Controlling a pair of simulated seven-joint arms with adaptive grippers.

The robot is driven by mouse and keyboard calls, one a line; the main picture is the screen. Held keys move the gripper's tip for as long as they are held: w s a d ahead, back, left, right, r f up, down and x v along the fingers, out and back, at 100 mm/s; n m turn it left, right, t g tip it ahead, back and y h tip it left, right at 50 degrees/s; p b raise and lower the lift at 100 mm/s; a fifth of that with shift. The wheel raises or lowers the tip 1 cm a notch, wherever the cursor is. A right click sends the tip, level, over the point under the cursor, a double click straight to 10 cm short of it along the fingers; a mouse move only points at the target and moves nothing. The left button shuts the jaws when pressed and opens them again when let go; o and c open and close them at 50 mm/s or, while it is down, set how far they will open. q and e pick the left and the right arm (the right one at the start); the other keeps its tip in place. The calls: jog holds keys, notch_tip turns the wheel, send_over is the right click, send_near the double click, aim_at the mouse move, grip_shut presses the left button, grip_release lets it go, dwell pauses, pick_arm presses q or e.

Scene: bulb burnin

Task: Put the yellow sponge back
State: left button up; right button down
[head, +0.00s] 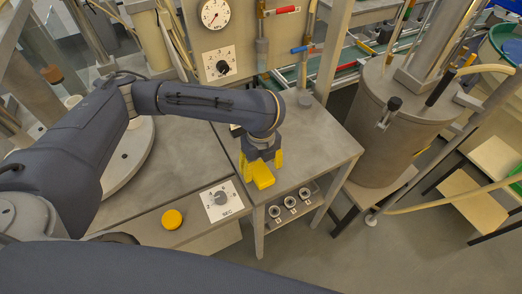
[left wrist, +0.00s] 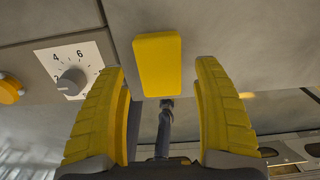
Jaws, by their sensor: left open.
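The yellow sponge (head: 262,176) is a small block lying on the grey metal table (head: 318,150), near its front edge. It also shows in the left wrist view (left wrist: 158,64), beyond and between the fingertips. My left gripper (head: 262,165) has yellow fingers and is right at the sponge in the head view. In the left wrist view the left gripper (left wrist: 160,85) is open, with its fingers apart and a gap on each side of the sponge. I cannot tell whether any finger touches the sponge. My right gripper is not in view.
A dial plate (head: 221,200) and a round yellow button (head: 172,219) are on the bench front, left of the table. Several round sockets (head: 290,202) sit below the table edge. A gauge panel (head: 240,40) stands behind, and a large metal cylinder (head: 395,120) stands to the right.

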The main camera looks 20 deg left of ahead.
aim_at(261, 171)
pick_arm(q)
notch_tip(261, 171, up, 9)
dwell(0.6)
jog(key=shift+r, duration=0.15)
